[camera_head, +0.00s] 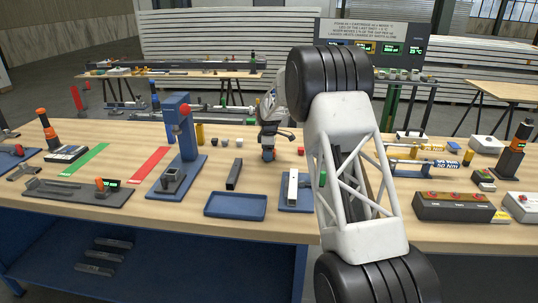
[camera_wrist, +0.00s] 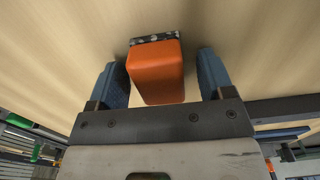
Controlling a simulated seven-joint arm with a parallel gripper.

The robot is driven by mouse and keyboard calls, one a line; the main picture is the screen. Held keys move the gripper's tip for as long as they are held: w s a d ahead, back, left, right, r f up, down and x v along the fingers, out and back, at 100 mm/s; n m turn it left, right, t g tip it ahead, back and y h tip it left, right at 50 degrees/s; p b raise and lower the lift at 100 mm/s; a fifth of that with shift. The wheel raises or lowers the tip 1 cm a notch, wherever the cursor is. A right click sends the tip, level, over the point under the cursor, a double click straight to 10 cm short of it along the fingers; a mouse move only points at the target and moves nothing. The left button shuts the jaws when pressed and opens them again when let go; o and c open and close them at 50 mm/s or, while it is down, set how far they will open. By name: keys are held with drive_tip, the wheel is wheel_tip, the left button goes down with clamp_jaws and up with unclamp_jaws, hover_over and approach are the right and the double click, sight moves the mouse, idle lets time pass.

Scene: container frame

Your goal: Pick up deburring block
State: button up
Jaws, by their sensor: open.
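The deburring block (camera_wrist: 155,72) appears in the wrist view as an orange rounded body with a dark, speckled strip along its far end. It lies between the two blue fingers of my gripper (camera_wrist: 160,64). The fingers are open, with a visible gap on each side of the block. In the head view my gripper (camera_head: 268,154) points down at the wooden table, behind the blue tray. The block cannot be made out there.
A blue tray (camera_head: 235,206) and a blue fixture with a metal bar (camera_head: 293,187) stand nearer the front edge. A dark bar (camera_head: 234,174) lies left of my gripper. A blue press (camera_head: 184,135) stands farther left. Small dark and white pieces (camera_head: 224,142) sit close by.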

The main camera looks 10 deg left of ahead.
drive_tip(key=c, duration=1)
drive_tip(key=shift+c, duration=0.2)
drive_tip(key=shift+r, duration=0.1)
drive_tip(key=shift+r, duration=1.75)
drive_tip(key=s+d, duration=0.1)
drive_tip(key=s, duration=0.4)
drive_tip(key=s+d+r, duration=0.1)
drive_tip(key=s+d, duration=0.1)
drive_tip(key=s, duration=0.3)
drive_tip(key=s+d, duration=0.1)
drive_tip(key=s, duration=0.4)
drive_tip(key=shift+s+d+r, duration=0.15)
drive_tip(key=shift+d, duration=0.15)
